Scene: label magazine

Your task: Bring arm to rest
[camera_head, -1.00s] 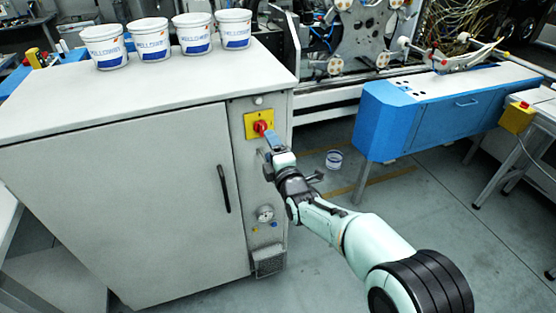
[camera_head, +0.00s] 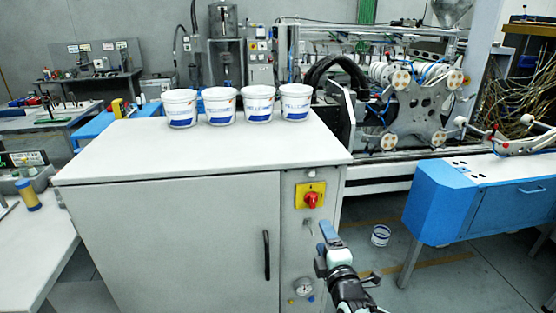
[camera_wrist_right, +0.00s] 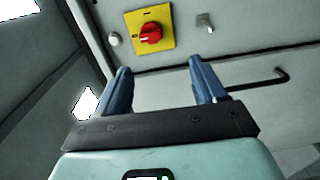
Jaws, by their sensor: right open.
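My right gripper (camera_head: 328,236) is in front of the right side of the grey cabinet (camera_head: 180,240), below a red rotary switch (camera_head: 311,200) on a yellow plate. In the right wrist view its two blue fingers (camera_wrist_right: 162,80) are apart with nothing between them. The red knob (camera_wrist_right: 151,33) shows beyond the fingertips there, apart from them. My right arm comes in from the bottom of the head view. My left gripper is not in view.
Several white tubs (camera_head: 258,103) stand in a row on the cabinet top. A black handle (camera_head: 267,255) is on the cabinet door. A blue machine table (camera_head: 480,200) stands at the right. A small tub (camera_head: 380,235) is on the floor between.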

